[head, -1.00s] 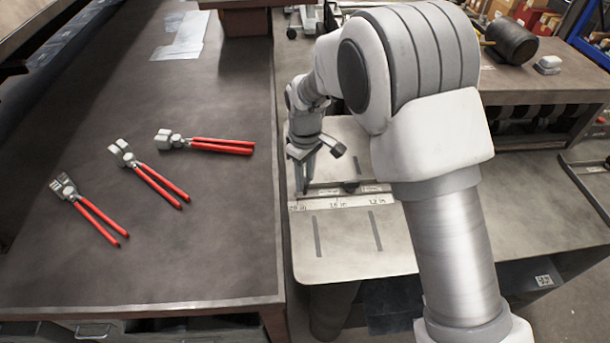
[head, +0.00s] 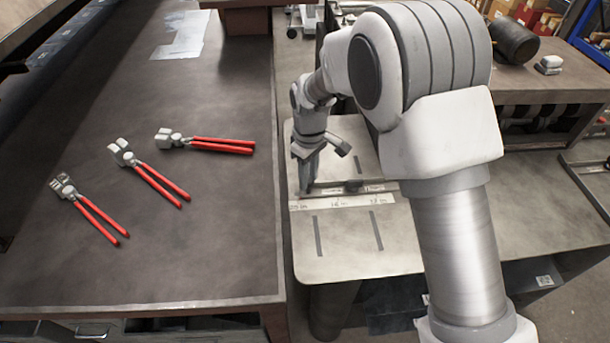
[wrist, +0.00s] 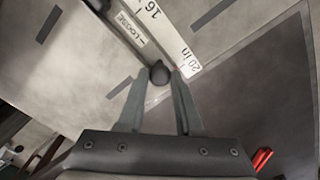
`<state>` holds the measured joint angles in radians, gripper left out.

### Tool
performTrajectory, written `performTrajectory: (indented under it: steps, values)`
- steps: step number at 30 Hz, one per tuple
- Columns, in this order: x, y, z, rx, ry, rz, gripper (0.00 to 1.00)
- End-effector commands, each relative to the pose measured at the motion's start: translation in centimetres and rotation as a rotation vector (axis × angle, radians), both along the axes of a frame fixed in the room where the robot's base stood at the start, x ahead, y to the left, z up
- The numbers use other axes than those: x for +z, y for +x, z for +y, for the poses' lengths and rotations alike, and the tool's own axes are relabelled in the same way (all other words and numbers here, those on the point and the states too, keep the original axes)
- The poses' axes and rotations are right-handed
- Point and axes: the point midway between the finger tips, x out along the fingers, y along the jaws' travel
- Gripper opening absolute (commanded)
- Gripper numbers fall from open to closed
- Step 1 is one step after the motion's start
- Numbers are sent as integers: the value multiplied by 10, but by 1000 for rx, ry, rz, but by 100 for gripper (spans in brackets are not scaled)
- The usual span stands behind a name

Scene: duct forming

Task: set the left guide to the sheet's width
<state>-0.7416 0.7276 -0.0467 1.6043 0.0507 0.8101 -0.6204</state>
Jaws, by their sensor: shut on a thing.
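My gripper (head: 307,188) is at the left end of the white inch scale (head: 335,203) on the grey machine table (head: 345,262). In the wrist view my gripper (wrist: 160,82) has its two fingers around a small dark round knob (wrist: 159,72). The knob is beside the scale's 20 in end. A bar (wrist: 118,20) with a label reading LOOSE runs along the scale there; how the knob joins it is hard to see. In the head view the fingers hide the knob. I cannot pick out a sheet against the guide.
Several red-handled pliers (head: 205,144) lie on the dark bench (head: 150,250) at the left. Pale sheets (head: 182,35) lie at its far end. The machine table has dark slots (head: 318,236). A black mallet-like head (head: 511,40) rests on the bench at back right.

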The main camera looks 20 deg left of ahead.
Motion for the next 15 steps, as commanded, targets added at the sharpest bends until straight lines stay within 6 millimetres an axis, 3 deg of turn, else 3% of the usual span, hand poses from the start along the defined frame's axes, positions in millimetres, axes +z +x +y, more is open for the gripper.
performTrajectory:
  steps: [3,9,15]
  values:
    - [-1,18,-30,-12,-6,-6,0]
    - [0,38,-67,-12,-8,-6,0]
    - [0,47,-84,-7,-9,-7,0]
